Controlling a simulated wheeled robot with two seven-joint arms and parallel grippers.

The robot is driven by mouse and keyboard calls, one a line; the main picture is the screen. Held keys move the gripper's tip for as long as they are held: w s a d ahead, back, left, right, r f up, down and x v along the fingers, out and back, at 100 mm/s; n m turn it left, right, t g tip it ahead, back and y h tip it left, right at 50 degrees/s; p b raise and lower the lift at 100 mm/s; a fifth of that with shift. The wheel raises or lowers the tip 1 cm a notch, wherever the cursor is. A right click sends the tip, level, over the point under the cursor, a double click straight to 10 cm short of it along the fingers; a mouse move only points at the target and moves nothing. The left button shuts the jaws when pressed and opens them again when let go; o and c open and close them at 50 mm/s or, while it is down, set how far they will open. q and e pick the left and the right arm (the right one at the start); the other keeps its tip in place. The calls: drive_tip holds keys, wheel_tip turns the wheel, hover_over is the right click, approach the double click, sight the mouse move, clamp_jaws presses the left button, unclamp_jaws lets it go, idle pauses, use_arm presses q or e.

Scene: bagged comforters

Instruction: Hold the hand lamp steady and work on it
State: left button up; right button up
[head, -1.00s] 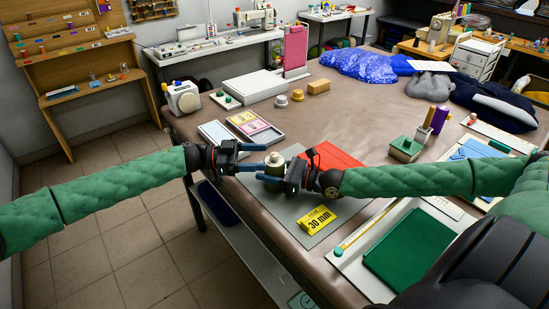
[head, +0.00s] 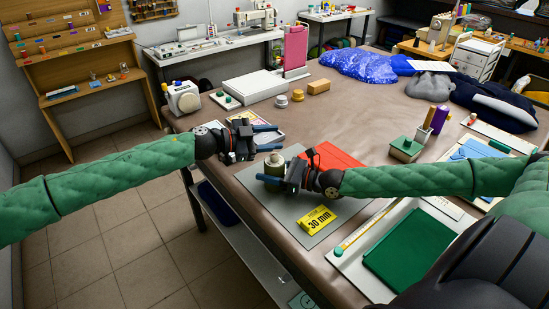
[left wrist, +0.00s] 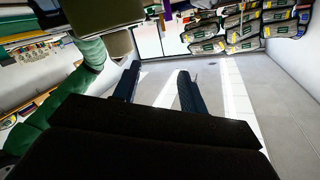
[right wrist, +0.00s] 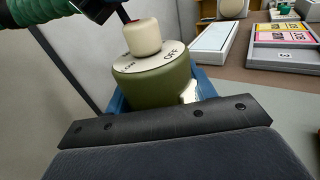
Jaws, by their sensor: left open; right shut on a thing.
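The hand lamp (head: 274,163) is a short olive-green cylinder with a cream knob on top, upright over the grey mat at the table's front edge. In the right wrist view the lamp (right wrist: 152,82) shows a pale top plate marked "OFF" around the knob. My right gripper (head: 272,173) is shut on the lamp's body, with a blue finger on each side. My left gripper (head: 272,138) is open and empty, beyond the lamp and apart from it. Its two spread fingers also show in the left wrist view (left wrist: 157,86).
A red sheet (head: 335,165) lies right of the lamp, and a yellow "30 mm" block (head: 317,219) in front. Trays with coloured cards (right wrist: 285,38) lie beyond the lamp, partly behind my left gripper in the head view. The brown table middle (head: 345,115) is clear.

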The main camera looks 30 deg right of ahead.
sight(271, 159)
use_arm(q)
drive_tip(key=shift+s+d+r+m+t+h, duration=0.2)
drive_tip(key=shift+d+r+m+t+h, duration=0.1)
drive_tip(key=shift+d+r+t, duration=0.5)
drive_tip(key=shift+s+f+n+t+h, duration=0.1)
drive_tip(key=shift+s+n+t+h, duration=0.1)
drive_tip(key=shift+n+t, duration=0.25)
drive_tip(key=shift+s+f+n+t+h, duration=0.1)
drive_tip(key=shift+n+t+h, duration=0.1)
drive_tip(key=shift+n+t, duration=0.2)
drive_tip(key=f+n+t, duration=0.1)
drive_tip(key=f+n, duration=0.1)
drive_tip(key=n, duration=0.1)
drive_tip(key=s+a+f+n+t, duration=0.1)
drive_tip(key=f+n+t, duration=0.1)
drive_tip(key=n, duration=0.2)
drive_tip(key=a+f+n+t, duration=0.1)
drive_tip(key=f+n+t, duration=0.1)
drive_tip(key=n, duration=0.1)
drive_tip(key=shift+s+t, duration=0.25)
drive_tip(key=shift+s, duration=0.1)
drive_tip(key=c, duration=0.8)
